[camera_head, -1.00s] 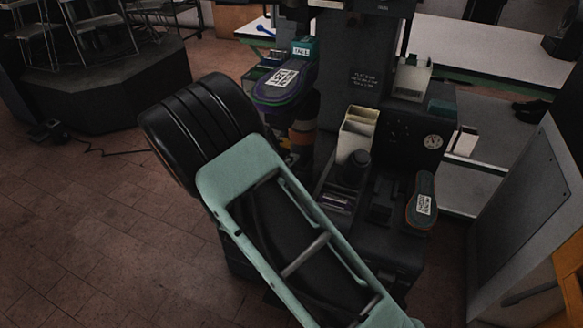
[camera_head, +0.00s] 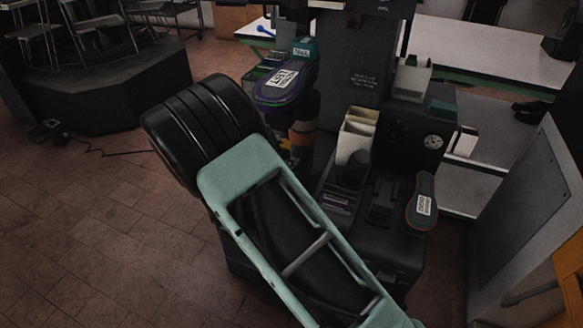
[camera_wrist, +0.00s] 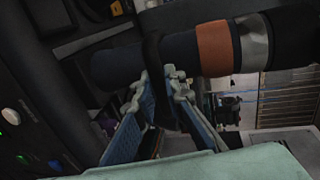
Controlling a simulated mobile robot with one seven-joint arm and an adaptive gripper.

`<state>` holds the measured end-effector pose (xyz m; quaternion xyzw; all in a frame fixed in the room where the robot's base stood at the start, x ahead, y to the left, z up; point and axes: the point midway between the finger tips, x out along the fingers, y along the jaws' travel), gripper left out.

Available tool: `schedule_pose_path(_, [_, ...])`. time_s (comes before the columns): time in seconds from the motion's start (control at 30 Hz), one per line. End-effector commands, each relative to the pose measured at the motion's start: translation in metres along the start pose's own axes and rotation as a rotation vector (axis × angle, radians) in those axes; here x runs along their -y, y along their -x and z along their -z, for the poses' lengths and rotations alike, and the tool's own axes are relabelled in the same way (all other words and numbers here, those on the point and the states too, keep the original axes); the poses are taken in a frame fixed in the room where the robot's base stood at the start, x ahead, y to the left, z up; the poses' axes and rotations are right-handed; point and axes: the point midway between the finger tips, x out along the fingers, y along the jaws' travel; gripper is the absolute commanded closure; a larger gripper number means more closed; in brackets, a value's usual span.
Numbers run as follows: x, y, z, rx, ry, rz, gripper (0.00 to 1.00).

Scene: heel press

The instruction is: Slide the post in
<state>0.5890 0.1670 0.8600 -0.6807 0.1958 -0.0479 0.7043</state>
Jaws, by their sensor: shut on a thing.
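The post (camera_wrist: 190,50) is a thick dark cylinder with an orange-brown band and a silver-grey band. It runs across the upper part of the wrist view. In the head view the banded post (camera_head: 303,133) stands roughly upright beside the dark heel press (camera_head: 375,75), partly hidden by my arm. My gripper (camera_wrist: 162,78) is shut on the post, its two blue-padded fingers meeting it near its plain dark part. In the head view my arm hides the gripper. Where the post's lower end sits cannot be seen.
A sole-shaped pad with a white label (camera_head: 285,82) is above the post; another labelled pad (camera_head: 422,202) is at the press's right. A black knob-like cylinder (camera_head: 353,168) and cream bins (camera_head: 356,135) are close by. A grey panel (camera_head: 530,215) stands at right.

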Motion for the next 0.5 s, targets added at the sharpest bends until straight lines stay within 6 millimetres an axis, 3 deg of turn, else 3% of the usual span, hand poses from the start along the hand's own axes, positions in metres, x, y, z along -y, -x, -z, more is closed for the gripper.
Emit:
schedule_pose_path(0.27, [0.008, -0.029, 0.002, -0.003, 0.0, 0.004, 1.0])
schedule_pose_path(0.5, [0.019, -0.081, 0.002, -0.004, 0.0, 0.005, 1.0])
